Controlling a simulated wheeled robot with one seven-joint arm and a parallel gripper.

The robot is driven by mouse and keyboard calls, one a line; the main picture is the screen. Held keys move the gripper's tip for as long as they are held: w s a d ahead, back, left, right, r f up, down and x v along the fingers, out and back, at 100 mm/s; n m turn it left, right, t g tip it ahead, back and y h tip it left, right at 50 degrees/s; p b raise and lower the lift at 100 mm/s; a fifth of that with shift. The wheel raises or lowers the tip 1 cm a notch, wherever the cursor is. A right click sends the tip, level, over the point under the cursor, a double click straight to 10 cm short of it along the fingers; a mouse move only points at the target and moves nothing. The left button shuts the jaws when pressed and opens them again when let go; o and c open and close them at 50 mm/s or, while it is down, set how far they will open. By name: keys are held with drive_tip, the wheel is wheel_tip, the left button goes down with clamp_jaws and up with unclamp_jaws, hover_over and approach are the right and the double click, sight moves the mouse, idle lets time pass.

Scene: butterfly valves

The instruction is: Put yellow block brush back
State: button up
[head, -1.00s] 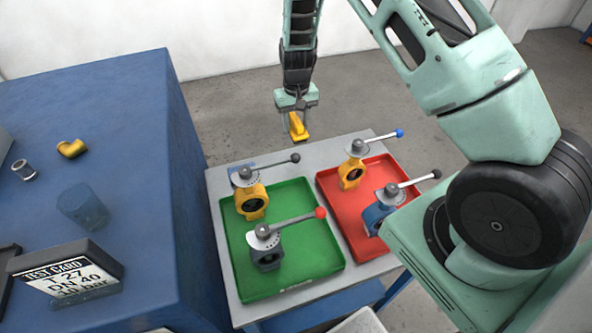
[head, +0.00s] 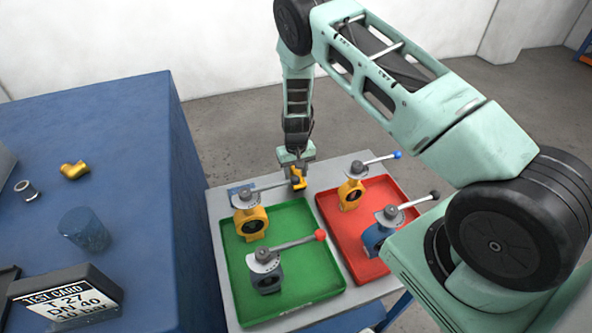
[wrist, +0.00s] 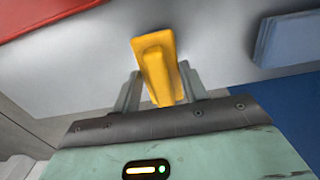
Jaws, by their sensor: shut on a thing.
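The yellow block brush (head: 298,181) is in my gripper (head: 297,174), over the back part of the grey table, behind the trays. In the wrist view the yellow brush (wrist: 155,62) sits between the two grey fingers (wrist: 160,88), which are shut on it. It points away from the palm over the bare grey table top. I cannot tell whether it touches the table. A flat blue pad (wrist: 292,40) lies to its right in the wrist view. The pad (head: 238,190) shows at the table's back left in the head view, partly hidden by a valve.
A green tray (head: 325,285) and a red tray (head: 378,183) hold several valves with raised levers. A blue cabinet (head: 130,140) stands left, bearing a test card (head: 70,297), a blue cup and small fittings.

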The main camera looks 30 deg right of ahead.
drive_tip(key=shift+f, duration=0.25)
drive_tip(key=shift+f, duration=0.15)
drive_tip(key=o, duration=0.9)
